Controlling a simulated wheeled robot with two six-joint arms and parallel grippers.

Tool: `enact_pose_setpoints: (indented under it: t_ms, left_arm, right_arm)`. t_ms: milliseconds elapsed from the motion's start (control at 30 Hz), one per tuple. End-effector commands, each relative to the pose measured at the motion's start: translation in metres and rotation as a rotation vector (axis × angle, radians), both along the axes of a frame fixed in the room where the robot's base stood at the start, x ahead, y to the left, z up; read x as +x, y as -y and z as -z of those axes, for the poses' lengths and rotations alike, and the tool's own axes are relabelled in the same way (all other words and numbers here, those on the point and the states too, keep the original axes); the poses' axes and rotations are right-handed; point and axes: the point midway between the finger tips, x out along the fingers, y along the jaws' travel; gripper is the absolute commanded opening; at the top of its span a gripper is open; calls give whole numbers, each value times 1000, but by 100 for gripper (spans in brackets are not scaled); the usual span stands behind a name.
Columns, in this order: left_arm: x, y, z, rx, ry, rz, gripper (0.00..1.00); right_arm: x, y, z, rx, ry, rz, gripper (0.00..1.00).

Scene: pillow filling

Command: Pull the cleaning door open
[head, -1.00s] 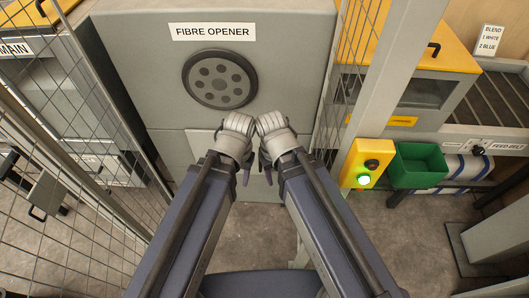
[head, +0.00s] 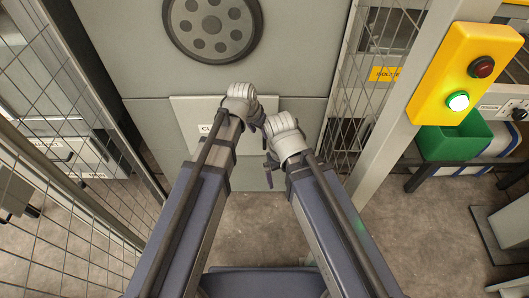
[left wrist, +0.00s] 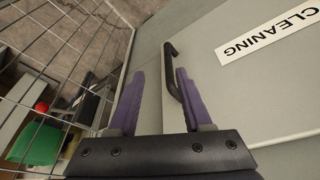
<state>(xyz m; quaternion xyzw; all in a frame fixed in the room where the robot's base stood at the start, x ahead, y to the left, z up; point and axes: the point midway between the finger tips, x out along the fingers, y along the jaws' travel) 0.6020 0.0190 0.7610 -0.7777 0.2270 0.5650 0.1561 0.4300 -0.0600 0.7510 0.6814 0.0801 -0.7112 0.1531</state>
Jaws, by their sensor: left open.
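The cleaning door is a pale grey panel (head: 188,118) low on the grey machine, and it looks closed. My left arm covers much of it and of its label. In the left wrist view the door (left wrist: 250,90) has a white "CLEANING" label (left wrist: 268,32) and a black bar handle (left wrist: 171,62). My left gripper (left wrist: 160,75) is open, and the handle shows between its purple fingers, closer to the right one. I cannot tell whether they touch. In the head view the left gripper (head: 243,108) has its fingers mostly hidden. My right gripper (head: 270,165) hangs beside it, its jaws unclear.
A round bolted cover (head: 212,25) is above the door. Wire mesh fences stand left (head: 60,170) and right (head: 350,90). A yellow button box (head: 465,75) with a lit green button and a green bin (head: 453,138) are at right. Bare floor (head: 265,230) lies below.

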Motion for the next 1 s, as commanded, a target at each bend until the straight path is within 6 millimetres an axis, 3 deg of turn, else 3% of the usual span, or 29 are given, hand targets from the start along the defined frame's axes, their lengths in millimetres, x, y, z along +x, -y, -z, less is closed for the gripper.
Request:
enact_pose_setpoints:
  t_ms: [33,133,667,1000]
  left_arm:
    - [11,0,22,-7,15,5,50]
    - [22,1,33,-22,42,18,50]
    - [35,3,45,-34,68,31,50]
    - [46,11,81,-33,67,30,50]
  right_arm:
    - [0,0,23,0,0,0,100]
    - [0,0,36,0,0,0,100]
    - [0,0,51,0,0,0,100]
    - [0,0,87,0,0,0,100]
